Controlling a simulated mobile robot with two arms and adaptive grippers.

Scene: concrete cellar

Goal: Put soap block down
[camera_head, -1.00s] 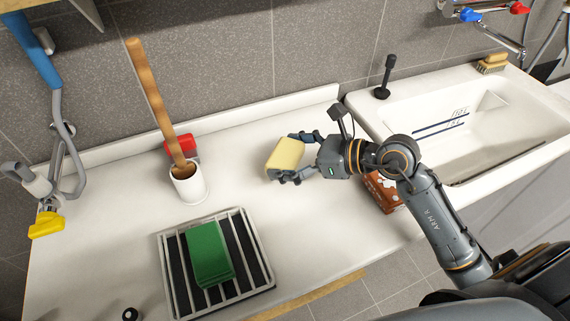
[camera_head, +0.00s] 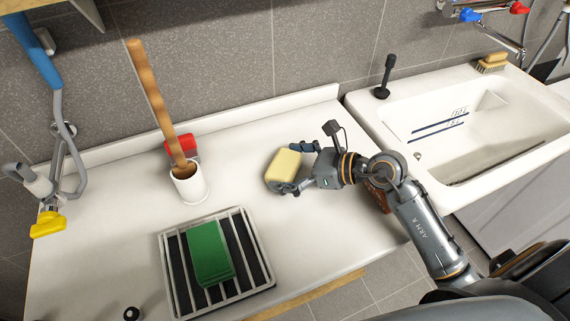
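The soap block (camera_head: 284,171) is a pale yellow block. It sits on the white counter (camera_head: 330,250), near the middle of the camera_head view and left of the sink. My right gripper (camera_head: 299,167) is just to its right. Its fingers are spread: the upper finger stands apart from the block, and the lower one is close to the block's lower right corner. I cannot tell whether that lower finger touches it. My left gripper does not show.
A wire rack (camera_head: 263,281) with a green block (camera_head: 209,254) on it stands at front left. A white cup (camera_head: 190,188) holds a wooden handle, with a red item (camera_head: 182,144) behind. A reddish-brown object (camera_head: 376,196) is partly hidden under my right arm. The sink (camera_head: 500,185) is right.

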